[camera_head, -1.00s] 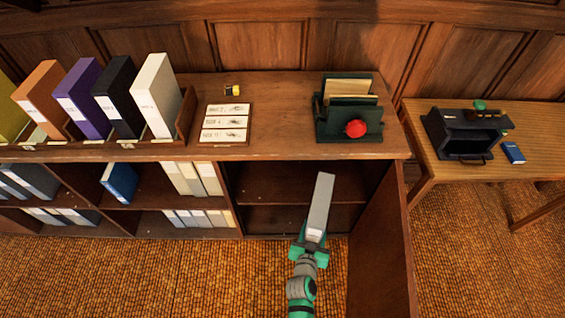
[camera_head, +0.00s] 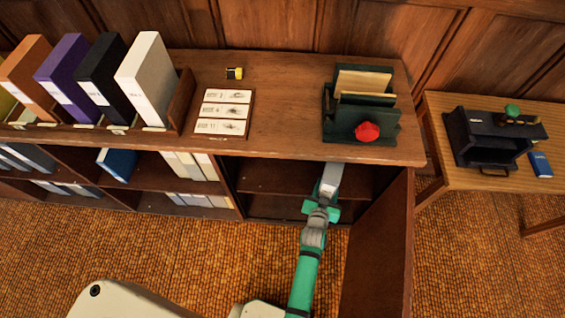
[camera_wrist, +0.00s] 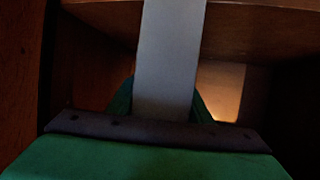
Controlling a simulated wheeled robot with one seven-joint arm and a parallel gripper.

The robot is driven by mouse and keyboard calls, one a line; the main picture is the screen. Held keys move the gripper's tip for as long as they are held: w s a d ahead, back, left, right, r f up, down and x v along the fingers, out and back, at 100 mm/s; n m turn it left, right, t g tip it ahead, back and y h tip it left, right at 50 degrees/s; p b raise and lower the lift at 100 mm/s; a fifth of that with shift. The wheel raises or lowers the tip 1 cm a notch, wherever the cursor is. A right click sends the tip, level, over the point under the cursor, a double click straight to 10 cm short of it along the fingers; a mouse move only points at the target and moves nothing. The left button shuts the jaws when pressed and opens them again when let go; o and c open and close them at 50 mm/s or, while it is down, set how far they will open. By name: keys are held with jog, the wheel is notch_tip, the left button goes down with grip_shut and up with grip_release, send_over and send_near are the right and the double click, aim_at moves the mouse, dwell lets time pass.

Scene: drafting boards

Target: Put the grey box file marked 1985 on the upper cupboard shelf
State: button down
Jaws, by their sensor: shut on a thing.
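The grey box file (camera_head: 332,176) is held in my gripper (camera_head: 321,207), its far part reaching into the open cupboard under the counter top. Its marking is too small to read. In the wrist view the file (camera_wrist: 170,60) stands between the green fingers of my gripper (camera_wrist: 163,105), which is shut on it. The upper cupboard shelf (camera_head: 270,193) shows as a dark board across the cupboard, bare to the left of the file. The wrist view is dark, and I cannot tell whether the file touches the shelf.
The open cupboard door (camera_head: 382,250) stands just right of my arm. The counter top (camera_head: 285,110) overhangs the cupboard and carries a green letter rack (camera_head: 360,125), label cards (camera_head: 224,112) and several upright box files. A side table (camera_head: 455,180) stands at the right.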

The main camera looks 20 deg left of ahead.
jog(key=w+a+r+n+y, duration=0.1)
jog(key=w+r+n+y, duration=0.1)
jog(key=w, duration=0.4)
jog(key=w+a+r+n+y, duration=0.1)
jog(key=w+a+r, duration=0.15)
jog(key=w, duration=0.35)
jog(key=s+a, duration=0.3)
jog(key=a, duration=0.6)
jog(key=s+a, duration=0.2)
jog(key=a, duration=0.7)
notch_tip(320, 180, down, 7)
jog(key=shift+s+g, duration=0.15)
jog(key=shift+g, duration=0.15)
jog(key=c, duration=0.9)
grip_release()
jog(key=shift+f, duration=0.1)
